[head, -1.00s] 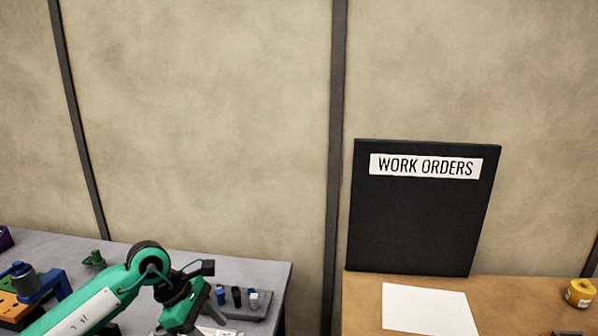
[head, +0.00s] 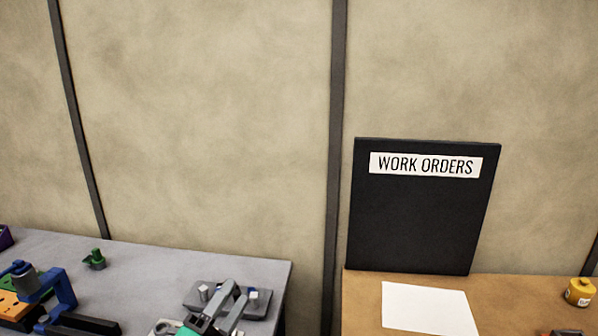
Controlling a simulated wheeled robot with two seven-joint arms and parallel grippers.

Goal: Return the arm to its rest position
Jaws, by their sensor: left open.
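My left gripper (head: 228,303) shows low in the head view, left of the middle, with grey fingers and a green part at the bottom edge. It is open, and I see nothing held between its fingers. It is in front of a grey tray (head: 259,305) on the grey table and hides part of it. Whether it touches the tray I cannot tell. Most of the left arm is out of the picture below. My right gripper is not in view.
The grey table (head: 150,272) also bears a small green part (head: 95,259), a blue bracket (head: 62,290) and an orange block (head: 14,306) at the left. A wooden table (head: 362,300) at the right bears a black work-orders board (head: 420,220), white paper (head: 428,308) and a yellow container (head: 579,292).

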